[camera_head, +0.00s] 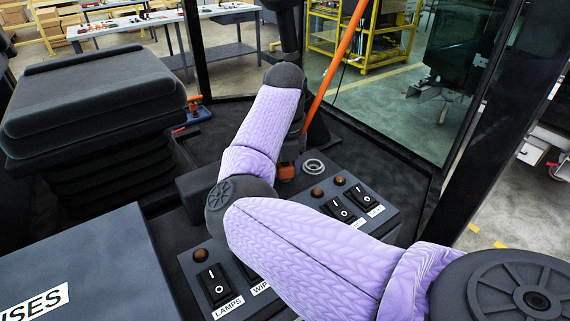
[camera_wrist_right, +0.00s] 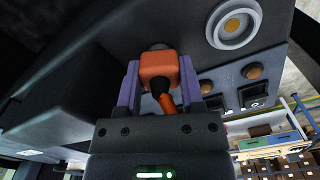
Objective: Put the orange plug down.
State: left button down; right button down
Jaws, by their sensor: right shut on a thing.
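The orange plug (camera_wrist_right: 159,70) is between the two purple fingers of my right gripper (camera_wrist_right: 158,64), which is shut on it. Its dark tip points at the dark console panel (camera_wrist_right: 110,75); I cannot tell whether the tip touches the panel. An orange cable (camera_wrist_right: 167,102) runs back from the plug. In the head view, the right gripper (camera_head: 290,165) is low over the console's far end, partly hidden by my purple arm, and the orange cable (camera_head: 340,65) rises to the upper right. My left gripper is not in view.
A round grey ring with a yellowish centre (camera_wrist_right: 233,24) is on the panel beside the plug; it also shows in the head view (camera_head: 314,167). Round brown buttons (camera_head: 317,193) and black rocker switches (camera_head: 339,209) are close by. A dark seat (camera_head: 90,100) stands left.

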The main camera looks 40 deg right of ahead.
aim_at(285, 164)
jog(key=c, duration=0.7)
grip_release()
jog(key=shift+f, duration=0.2)
jog(key=o, duration=0.5)
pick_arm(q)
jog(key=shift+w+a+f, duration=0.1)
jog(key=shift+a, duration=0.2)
pick_arm(e)
jog(key=shift+r, duration=0.1)
jog(key=shift+r, duration=0.25)
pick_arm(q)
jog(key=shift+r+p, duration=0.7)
pick_arm(e)
notch_tip(285, 164, up, 12)
jog(key=shift+f, duration=0.1)
